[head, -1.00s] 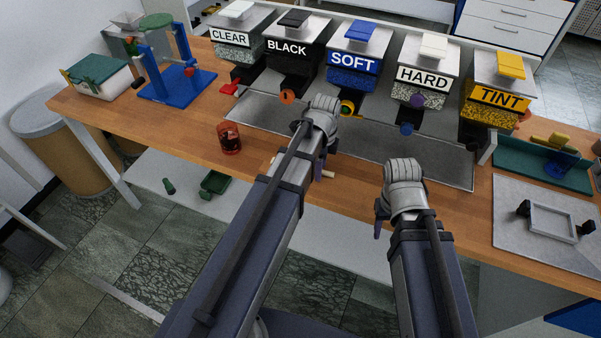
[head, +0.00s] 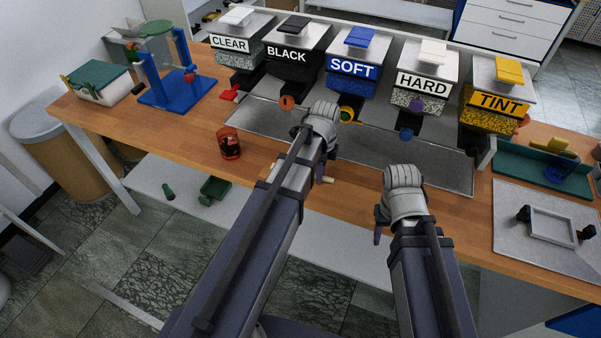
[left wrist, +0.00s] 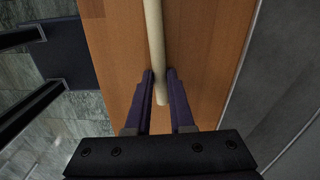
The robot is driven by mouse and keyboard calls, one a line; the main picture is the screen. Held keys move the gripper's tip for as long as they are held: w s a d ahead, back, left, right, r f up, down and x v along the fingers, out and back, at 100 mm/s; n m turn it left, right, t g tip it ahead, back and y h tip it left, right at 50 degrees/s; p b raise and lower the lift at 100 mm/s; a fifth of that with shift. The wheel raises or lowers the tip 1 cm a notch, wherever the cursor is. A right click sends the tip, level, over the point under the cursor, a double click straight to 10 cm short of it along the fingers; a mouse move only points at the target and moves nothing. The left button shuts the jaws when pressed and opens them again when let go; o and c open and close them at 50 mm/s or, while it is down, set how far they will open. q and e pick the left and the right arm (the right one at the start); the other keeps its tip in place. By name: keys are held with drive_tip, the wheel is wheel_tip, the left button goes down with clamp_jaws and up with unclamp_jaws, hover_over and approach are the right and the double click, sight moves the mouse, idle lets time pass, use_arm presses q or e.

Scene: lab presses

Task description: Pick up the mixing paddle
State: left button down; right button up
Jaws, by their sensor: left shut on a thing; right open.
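The mixing paddle shows in the left wrist view as a pale round wooden handle (left wrist: 154,35) running away from me over the wooden bench. My left gripper (left wrist: 161,80) is shut on the handle near its near end, with one purple finger on each side. In the head view a short pale piece of the paddle (head: 327,180) shows just right of my left gripper (head: 320,172); my arm hides most of it. The paddle's other end is not clearly visible. My right gripper (head: 379,228) is open and empty near the bench's front edge.
A red cup (head: 229,144) stands on the wooden bench (head: 180,137) to the left. Labelled dispensers, such as SOFT (head: 352,68), line the back behind a grey tray (head: 445,169). A blue stand (head: 177,90) is far left; a metal plate with a frame (head: 512,240) is right.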

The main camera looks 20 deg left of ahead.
use_arm(q)
drive_tip(key=shift+r, duration=0.1)
wheel_tip(320, 180, up, 10)
drive_tip(key=p, duration=1)
